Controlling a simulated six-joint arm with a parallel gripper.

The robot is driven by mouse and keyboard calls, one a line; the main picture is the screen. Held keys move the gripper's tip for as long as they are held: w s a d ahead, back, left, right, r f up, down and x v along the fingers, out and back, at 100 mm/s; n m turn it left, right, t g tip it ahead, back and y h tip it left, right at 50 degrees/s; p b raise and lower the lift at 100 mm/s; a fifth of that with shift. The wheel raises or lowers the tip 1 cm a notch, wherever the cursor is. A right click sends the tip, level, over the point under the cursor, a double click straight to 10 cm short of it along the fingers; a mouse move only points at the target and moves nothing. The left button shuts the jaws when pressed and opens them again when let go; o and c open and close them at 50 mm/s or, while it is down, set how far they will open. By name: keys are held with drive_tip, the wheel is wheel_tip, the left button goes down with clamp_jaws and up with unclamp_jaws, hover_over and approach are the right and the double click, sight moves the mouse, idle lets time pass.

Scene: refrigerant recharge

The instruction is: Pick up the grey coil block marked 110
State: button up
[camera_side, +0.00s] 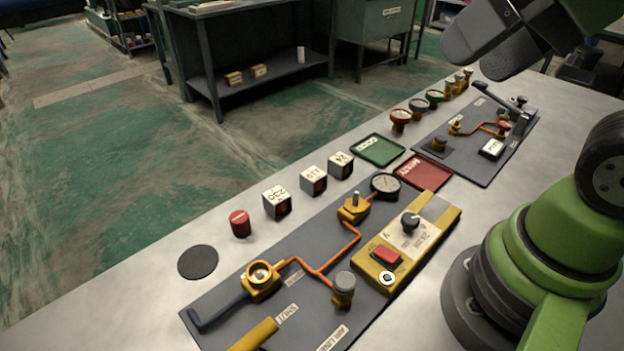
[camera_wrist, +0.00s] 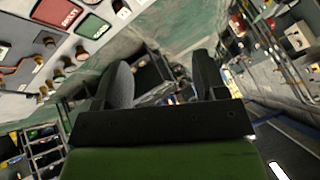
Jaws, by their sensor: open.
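The grey coil block marked 110 (camera_side: 313,181) stands upright on the pale bench in the side view. It is the middle one of three similar blocks in a row. The block nearer the camera (camera_side: 277,203) appears marked 230, and the farther one (camera_side: 341,165) appears marked 24. My gripper (camera_side: 495,45) is high at the upper right of the side view, well away from the blocks. In the wrist view my gripper (camera_wrist: 160,82) shows two dark fingers spread apart with nothing between them. I cannot make out the 110 block in the wrist view.
A green tray (camera_side: 377,150) and a red tray (camera_side: 427,173) lie beyond the blocks. A red cylinder (camera_side: 240,223) and a dark disc (camera_side: 198,262) are nearer. A dark panel with pipes, a gauge (camera_side: 385,184) and a yellow meter (camera_side: 408,243) lies to the right.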

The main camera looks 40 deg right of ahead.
drive_tip(key=shift+o, duration=0.2)
drive_tip(key=n+g+h, duration=0.2)
drive_tip(key=n+g, duration=0.2)
drive_tip(key=g, duration=0.3)
hover_over(313, 174)
wheel_tip(313, 174, down, 24)
drive_tip(key=shift+w+d+r, duration=0.1)
drive_tip(key=shift+w+d, duration=0.05)
drive_tip(key=shift+f, duration=3)
drive_tip(key=c, duration=1)
